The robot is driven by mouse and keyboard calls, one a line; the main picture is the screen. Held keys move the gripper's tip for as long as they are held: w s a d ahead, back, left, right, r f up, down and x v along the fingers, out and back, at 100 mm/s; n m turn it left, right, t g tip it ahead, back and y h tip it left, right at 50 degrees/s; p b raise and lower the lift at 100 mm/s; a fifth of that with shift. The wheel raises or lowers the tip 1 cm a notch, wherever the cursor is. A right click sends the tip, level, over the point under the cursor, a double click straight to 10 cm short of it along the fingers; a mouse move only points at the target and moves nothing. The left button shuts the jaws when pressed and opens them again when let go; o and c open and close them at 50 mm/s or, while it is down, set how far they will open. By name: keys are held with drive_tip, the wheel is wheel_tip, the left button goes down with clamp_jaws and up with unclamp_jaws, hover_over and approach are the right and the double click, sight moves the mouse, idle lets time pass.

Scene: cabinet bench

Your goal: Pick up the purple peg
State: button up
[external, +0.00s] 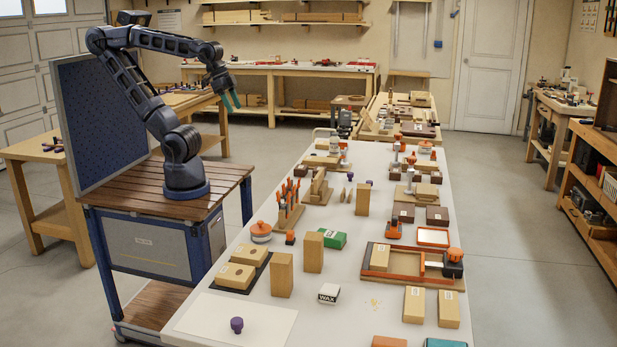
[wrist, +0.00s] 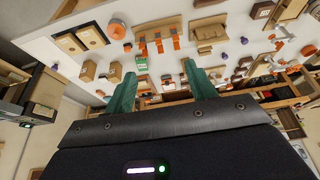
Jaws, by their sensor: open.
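A purple peg (external: 237,325) with a round knob head stands on a white sheet (external: 200,318) at the near left corner of the bench. A second small purple piece (external: 369,182) shows farther back on the bench, partly hidden. In the wrist view, small purple pieces (wrist: 127,47) (wrist: 244,41) show among the bench items; I cannot tell which is which. My gripper (external: 232,101) is raised beyond the bench's left edge, far from both purple pieces. Its green fingers (wrist: 158,76) are apart with nothing between them.
The sheet around the near peg is otherwise clear. A perforated panel (external: 105,110) stands beside my arm.

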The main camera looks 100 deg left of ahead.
drive_tip(key=w+a+r+n+g, duration=0.15)
drive_tip(key=w+a+n, duration=0.35)
drive_tip(key=w, duration=0.9)
drive_tip(key=n+g, duration=0.3)
drive_tip(key=n, duration=0.9)
hover_over(350, 173)
drive_tip(key=w, duration=0.1)
wheel_tip(350, 173, down, 32)
drive_tip(key=shift+f, duration=0.1)
wheel_tip(350, 173, down, 5)
drive_tip(key=shift+f, duration=0.15)
drive_tip(key=shift+s+a+f, duration=0.1)
drive_tip(key=shift+s+f, duration=0.1)
drive_tip(key=shift+f, duration=1.1)
drive_tip(key=shift+s+a+f, duration=0.1)
drive_tip(key=shift+s+f, duration=0.1)
drive_tip(key=shift+f, duration=1.05)
drive_tip(key=c, duration=1.1)
